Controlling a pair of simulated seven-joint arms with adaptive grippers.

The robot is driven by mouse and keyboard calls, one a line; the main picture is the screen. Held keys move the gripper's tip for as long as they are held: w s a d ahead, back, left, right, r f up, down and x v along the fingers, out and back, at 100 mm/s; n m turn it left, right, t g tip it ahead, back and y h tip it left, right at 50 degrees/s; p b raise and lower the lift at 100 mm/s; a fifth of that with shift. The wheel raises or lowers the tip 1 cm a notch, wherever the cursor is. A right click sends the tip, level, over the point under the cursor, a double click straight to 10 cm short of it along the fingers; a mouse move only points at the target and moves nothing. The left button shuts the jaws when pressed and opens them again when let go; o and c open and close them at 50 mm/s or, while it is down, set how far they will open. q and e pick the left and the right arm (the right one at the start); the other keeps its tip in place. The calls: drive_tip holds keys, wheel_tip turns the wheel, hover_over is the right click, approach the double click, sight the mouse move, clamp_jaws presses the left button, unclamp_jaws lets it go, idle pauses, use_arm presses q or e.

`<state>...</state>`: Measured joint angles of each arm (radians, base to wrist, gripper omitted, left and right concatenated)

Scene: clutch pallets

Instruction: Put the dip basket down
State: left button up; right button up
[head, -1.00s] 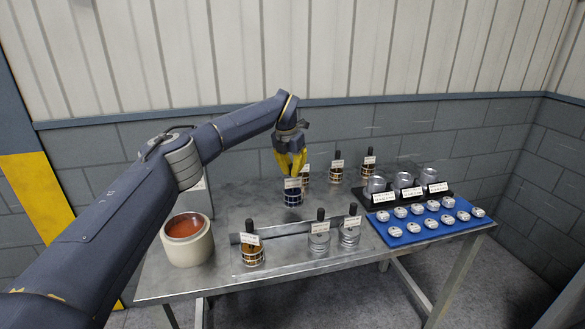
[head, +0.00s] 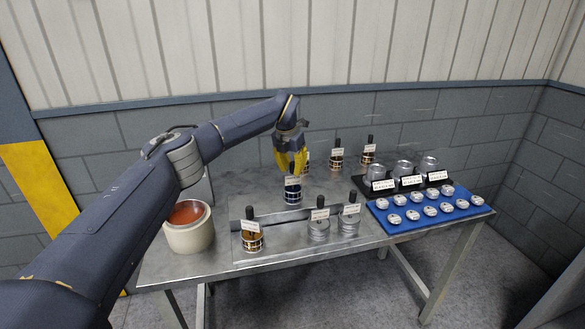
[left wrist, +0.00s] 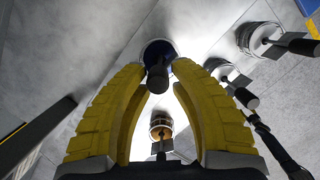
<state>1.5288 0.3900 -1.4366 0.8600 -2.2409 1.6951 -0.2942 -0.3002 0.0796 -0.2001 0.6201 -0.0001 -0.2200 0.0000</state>
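The dip basket (head: 292,195), dark blue with a pale label and a black upright handle, stands upright on the grey metal table (head: 222,200), behind the front row of handled items. In the left wrist view the basket (left wrist: 150,50) shows beyond the fingertips. My left gripper (head: 291,160), with yellow fingers, is just above the basket. Its fingers are apart, and the black handle (left wrist: 158,75) shows between them, with no clear grip on it. My right gripper is in neither view.
Other handled baskets (head: 336,162) stand behind. A front row holds a gold-dark basket (head: 252,245) and two silver pieces (head: 319,232). A cream pot (head: 190,240) with orange-brown contents stands left. A blue mat (head: 420,232) and black rack (head: 448,185) are right.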

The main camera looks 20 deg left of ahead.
use_arm(q)
drive_tip(key=shift+o, duration=0.5)
drive_tip(key=shift+r, duration=0.25)
drive_tip(key=v, duration=1.1)
drive_tip(key=shift+r, duration=0.25)
idle(0.8)
